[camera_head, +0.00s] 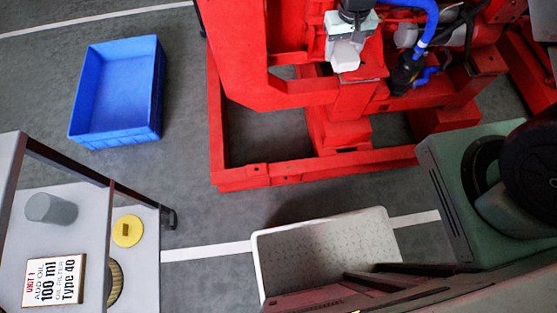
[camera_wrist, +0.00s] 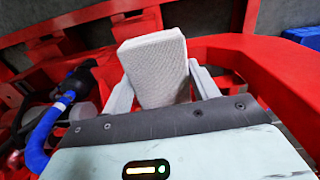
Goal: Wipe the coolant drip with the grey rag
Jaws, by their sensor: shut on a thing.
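The grey rag (camera_wrist: 155,68) is a pale, woven, block-like pad held upright between the two fingers of my gripper (camera_wrist: 158,90) in the wrist view. In the head view my gripper (camera_head: 347,42) is at the top, right of centre, pointing down over the red pumpset frame (camera_head: 290,175). The rag (camera_head: 346,60) shows there as a pale patch at its tip. I cannot tell whether the rag touches the red metal. I cannot make out the coolant drip in either view.
A blue hose (camera_head: 428,28) with a black fitting is close to the right of my gripper. A blue crate (camera_head: 155,110) and a white bin (camera_head: 257,265) stand on the floor. A trolley (camera_head: 75,225) at left holds a grey cylinder (camera_head: 52,209), a yellow cap (camera_head: 127,230) and a sign (camera_head: 54,281).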

